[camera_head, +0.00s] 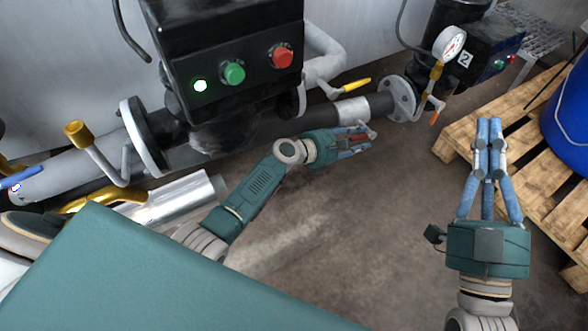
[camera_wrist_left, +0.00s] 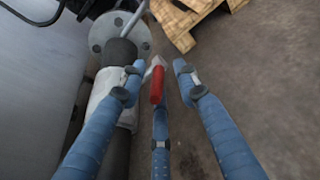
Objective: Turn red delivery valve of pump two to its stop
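The pump with the "2" label (camera_head: 465,58) stands at the top right of the head view. A red handle (camera_wrist_left: 157,86) on a light metal stem lies between the fingers of my left gripper (camera_wrist_left: 157,72) in the left wrist view, with gaps visible beside it. In the head view the left gripper (camera_head: 358,142) is beside the pipe, and a bit of red (camera_head: 357,136) shows among its blue fingers. The left gripper looks open around the handle; contact with the middle finger cannot be told. My right gripper (camera_head: 488,122) is empty, over the floor near the pallet.
A flange (camera_head: 399,98) and pressure gauge (camera_head: 449,42) stand beyond my left gripper, with a small orange lever (camera_head: 435,117) below. A yellow lever (camera_head: 357,85) is on the pipe. A wooden pallet (camera_head: 460,135) carries a blue drum (camera_head: 570,115). The floor between my arms is clear.

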